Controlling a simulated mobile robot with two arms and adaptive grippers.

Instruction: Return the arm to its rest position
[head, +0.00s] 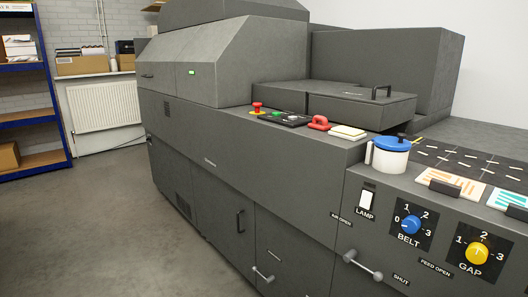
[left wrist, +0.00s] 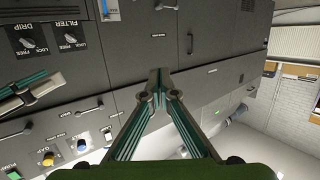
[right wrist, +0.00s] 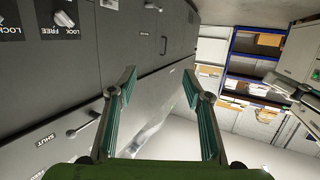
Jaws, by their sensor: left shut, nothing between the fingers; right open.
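Neither gripper shows in the head view. In the left wrist view my left gripper (left wrist: 159,76) is shut, its fingertips together and empty, in front of the grey machine (left wrist: 120,60). In the right wrist view my right gripper (right wrist: 160,82) is open and empty, its fingers wide apart, with the machine's grey front (right wrist: 70,90) to the left. Neither gripper visibly touches anything. Teal-striped fingers at the left edge of the left wrist view look like my right gripper.
The machine front carries a blue BELT knob (head: 411,225), a yellow GAP knob (head: 477,253) and a bar handle (head: 363,265) that stick out. A white pot with a blue lid (head: 392,145) stands on top. Open floor (head: 90,220) lies left, before a shelf (head: 35,127) and radiator (head: 105,117).

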